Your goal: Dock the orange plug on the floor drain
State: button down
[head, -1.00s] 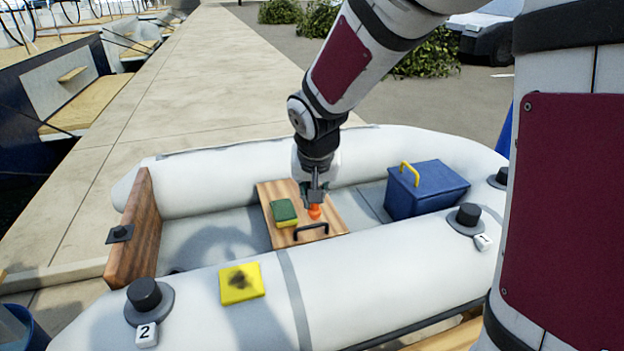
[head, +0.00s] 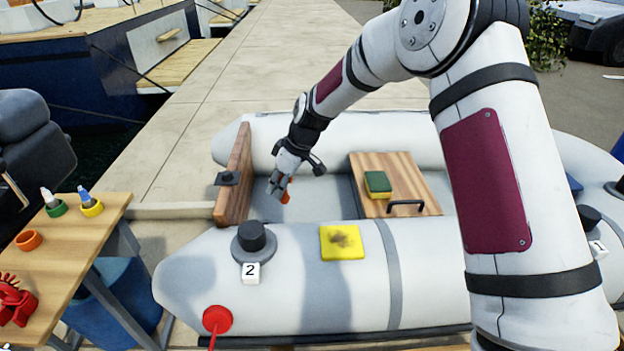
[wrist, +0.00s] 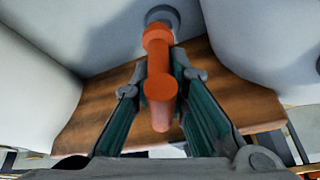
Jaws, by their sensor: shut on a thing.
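My gripper (head: 281,190) is shut on the orange plug (head: 286,197), low inside the inflatable boat near the wooden transom board (head: 236,172). In the wrist view the plug (wrist: 160,98) stands between the green-lined fingers, with its wider orange end pointing away from the camera. A dark grey ring on the boat's floor, which looks like the floor drain (wrist: 163,14), lies just beyond that end. The plug's end partly covers it, and I cannot tell whether the two touch. The drain is not discernible in the head view.
A wooden hatch (head: 411,188) with a green-and-yellow sponge (head: 377,185) lies right of my gripper. A wooden bench (head: 92,236) with bottles stands at left.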

jog(key=shift+w+a+f+n+g+b, duration=0.35)
jog(key=shift+a+f+n, duration=0.6)
jog(key=shift+f, duration=0.9)
jog(key=shift+w+a+f+n+g+b, duration=0.1)
jog(key=shift+a+f+n+g+b, duration=0.3)
jog(key=shift+a+f, duration=1.2)
jog(key=shift+w+a+f+n+g+b, duration=0.2)
jog(key=shift+a+f+n+b, duration=0.55)
jog(key=shift+f, duration=1.35)
jog(key=shift+w+a, duration=0.15)
jog(key=shift+f+b, duration=0.55)
jog(key=shift+b, duration=0.1)
jog(key=c, duration=1.9)
grip_release()
jog(key=shift+r, duration=0.15)
jog(key=shift+d+p+v, duration=0.2)
jog(key=shift+p+v, duration=1.95)
jog(key=shift+v, duration=3.3)
